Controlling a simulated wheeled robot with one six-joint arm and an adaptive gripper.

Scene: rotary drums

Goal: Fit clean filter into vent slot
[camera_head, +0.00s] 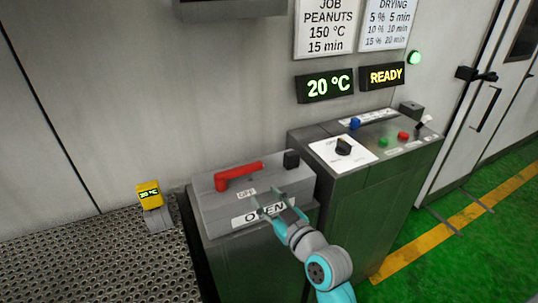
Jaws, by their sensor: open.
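I see no clean filter and no vent slot that I can make out in this view. My gripper (269,204) is open with nothing between its fingers. It is in front of the grey box (207,205) at the lower middle, over the sign marked "OPEN" (246,217), and covers part of that sign. I cannot tell whether the fingers touch the box. A red lever handle (239,175) lies across the top of the box, with a small "OFF" label near it.
A control console (375,190) with a black dial (343,146) and coloured buttons stands right of the box. Displays read "20 °C" (325,86) and "READY" (387,75). A yellow thermometer (150,194) stands left by the perforated metal surface (100,260).

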